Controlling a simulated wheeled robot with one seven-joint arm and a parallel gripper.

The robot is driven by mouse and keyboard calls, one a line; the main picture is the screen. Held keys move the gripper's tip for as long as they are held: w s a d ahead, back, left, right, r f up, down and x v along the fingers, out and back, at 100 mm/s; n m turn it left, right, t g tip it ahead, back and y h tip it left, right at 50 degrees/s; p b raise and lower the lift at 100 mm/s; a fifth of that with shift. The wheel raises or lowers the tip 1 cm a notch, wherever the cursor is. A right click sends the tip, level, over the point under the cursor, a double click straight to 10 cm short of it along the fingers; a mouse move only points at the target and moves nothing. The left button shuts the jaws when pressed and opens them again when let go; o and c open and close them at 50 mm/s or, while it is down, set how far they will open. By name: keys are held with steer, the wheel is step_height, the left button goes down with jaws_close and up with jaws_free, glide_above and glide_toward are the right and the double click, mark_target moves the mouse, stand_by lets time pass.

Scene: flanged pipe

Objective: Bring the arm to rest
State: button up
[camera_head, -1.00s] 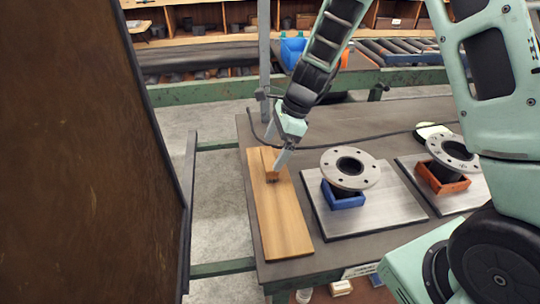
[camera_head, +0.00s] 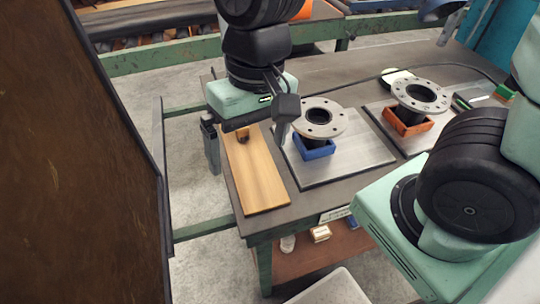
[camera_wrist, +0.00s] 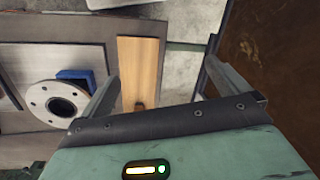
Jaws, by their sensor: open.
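My gripper (camera_head: 247,158) hangs above the far end of the wooden board, fingers wide apart with nothing between them. It also shows open in the wrist view (camera_wrist: 162,62). The wooden board (camera_head: 262,185) lies along the left edge of the table. A small dark-marked piece (camera_head: 242,136) sits at its far end, partly hidden by my gripper. A grey flanged pipe (camera_head: 320,112) stands in a blue holder (camera_head: 316,152) right of the board. A second flanged pipe (camera_head: 420,92) stands in an orange holder (camera_head: 409,126) further right.
A rusty brown panel (camera_head: 75,170) rises close on the left, also near my right finger in the wrist view (camera_wrist: 268,50). Metal plates (camera_head: 350,160) lie under the holders. Green rails (camera_head: 165,58) run behind the table. Floor shows between panel and table.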

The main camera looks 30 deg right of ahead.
steer(key=s+n, duration=0.1)
steer(key=n, duration=0.1)
steer(key=s+n, duration=0.2)
steer(key=s+n+h, duration=0.1)
steer(key=s+n, duration=0.1)
steer(key=shift+s+d+t, duration=0.1)
steer(key=shift+d+t, duration=0.2)
steer(key=shift+d, duration=0.05)
